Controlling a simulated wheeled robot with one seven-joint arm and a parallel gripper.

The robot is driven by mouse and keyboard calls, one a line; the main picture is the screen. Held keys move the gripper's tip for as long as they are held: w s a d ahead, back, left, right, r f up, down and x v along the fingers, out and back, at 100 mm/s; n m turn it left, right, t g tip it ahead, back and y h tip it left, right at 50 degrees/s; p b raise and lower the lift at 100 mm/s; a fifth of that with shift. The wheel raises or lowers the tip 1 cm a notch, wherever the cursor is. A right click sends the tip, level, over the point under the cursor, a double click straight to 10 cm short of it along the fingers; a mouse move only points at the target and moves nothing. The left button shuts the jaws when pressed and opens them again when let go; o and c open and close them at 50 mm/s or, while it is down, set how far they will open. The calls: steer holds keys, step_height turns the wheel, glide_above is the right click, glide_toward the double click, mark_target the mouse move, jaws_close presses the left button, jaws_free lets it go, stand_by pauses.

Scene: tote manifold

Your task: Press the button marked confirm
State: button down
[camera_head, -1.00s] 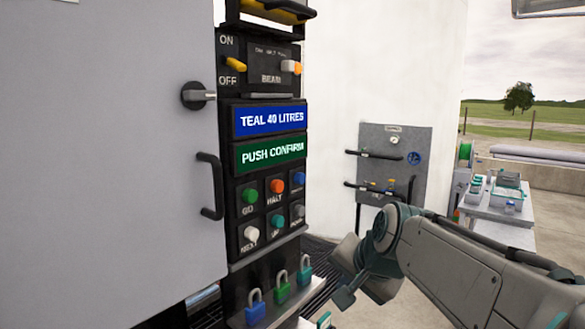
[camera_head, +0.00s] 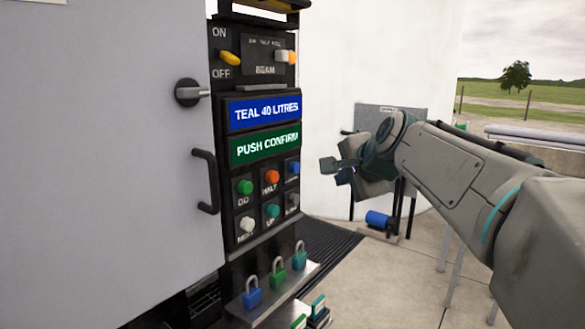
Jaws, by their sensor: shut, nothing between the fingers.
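The black control panel (camera_head: 226,160) carries two rows of push buttons: green (camera_head: 244,187) marked GO, orange (camera_head: 272,176) marked HALT, blue (camera_head: 293,168), white (camera_head: 246,225), teal (camera_head: 272,210) marked UP, and grey (camera_head: 293,200). The labels under the blue and grey buttons are too small to read, so I cannot tell which one says confirm. A green display (camera_head: 265,149) reads PUSH CONFIRM; a blue display (camera_head: 265,113) above reads TEAL 40 LITRES. My gripper (camera_head: 332,170) is shut and empty, to the right of the blue button and apart from the panel.
A grey cabinet door (camera_head: 100,150) with a black handle (camera_head: 206,182) is at the left. Above the displays are a yellow ON/OFF switch (camera_head: 230,59) and a BEAM control (camera_head: 283,56).

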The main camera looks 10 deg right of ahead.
mark_target(296, 168)
steer(key=w+a+p, duration=0.3)
steer(key=w+a, duration=0.2)
steer(key=shift+w+a, duration=0.35)
stand_by(2.0)
steer(key=shift+w+a+p, duration=0.25)
steer(key=shift+w+p, duration=0.05)
steer(key=shift+w+a+p, duration=0.35)
steer(key=shift+w+a, duration=0.05)
steer(key=shift+a, duration=0.05)
stand_by(0.9)
steer(key=shift+s+d, duration=0.1)
steer(key=shift+s+d+b, duration=0.6)
steer(key=shift+s, duration=0.05)
